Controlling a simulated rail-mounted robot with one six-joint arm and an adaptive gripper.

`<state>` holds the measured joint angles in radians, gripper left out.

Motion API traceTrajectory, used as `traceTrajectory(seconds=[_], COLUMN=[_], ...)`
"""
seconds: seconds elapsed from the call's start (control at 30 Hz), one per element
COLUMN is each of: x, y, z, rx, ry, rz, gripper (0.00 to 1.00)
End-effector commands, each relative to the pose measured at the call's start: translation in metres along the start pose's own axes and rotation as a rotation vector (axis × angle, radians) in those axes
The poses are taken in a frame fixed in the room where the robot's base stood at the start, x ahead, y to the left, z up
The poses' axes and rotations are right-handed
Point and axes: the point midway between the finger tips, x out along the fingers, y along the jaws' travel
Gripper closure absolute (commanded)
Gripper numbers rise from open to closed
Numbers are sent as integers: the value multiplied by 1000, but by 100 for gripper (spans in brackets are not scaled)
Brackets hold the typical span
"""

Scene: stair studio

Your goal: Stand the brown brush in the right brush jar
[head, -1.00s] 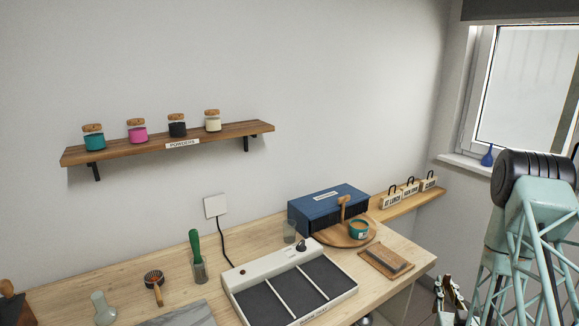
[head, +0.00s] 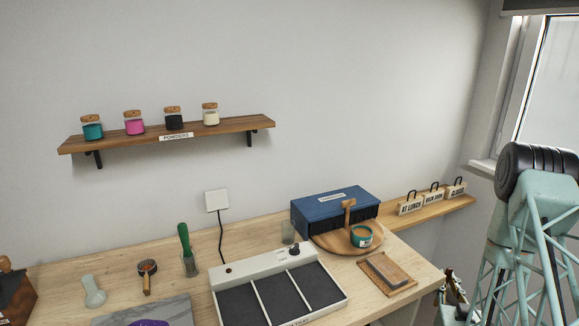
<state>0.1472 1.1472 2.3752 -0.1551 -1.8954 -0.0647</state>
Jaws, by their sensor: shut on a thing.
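My gripper (head: 452,290) is at the lower right, beyond the bench's right end and well apart from both jars. It is shut on what looks like the brown brush; it is small and partly hidden by my arm, so its tilt is hard to tell.
A tray with dark compartments (head: 234,279) stands in front of the right jar. A shelf (head: 230,125) hangs above.

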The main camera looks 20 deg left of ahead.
Motion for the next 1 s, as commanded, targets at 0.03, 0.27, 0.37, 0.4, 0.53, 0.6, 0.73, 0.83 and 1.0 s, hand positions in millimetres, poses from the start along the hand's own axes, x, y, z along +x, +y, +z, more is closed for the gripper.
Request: traceTrajectory(seconds=[0.03, 0.27, 0.37, 0.4, 0.53, 0.6, 0.73, 0.83, 1.0], x=[0, 0, 0, 0, 0, 0, 2, 5, 15], y=[0, 0, 0, 0, 0, 0, 3, 9, 25], z=[0, 0, 0, 0, 0, 0, -2, -6, -17], rx=[0, 0, 0, 0, 0, 0, 0, 0, 1], ry=[0, 0, 0, 0, 0, 0, 1, 1, 3], rz=[0, 0, 0, 0, 0, 0, 4, 13, 36], gripper=[100, 100, 100, 100, 100, 100, 100, 100, 100])
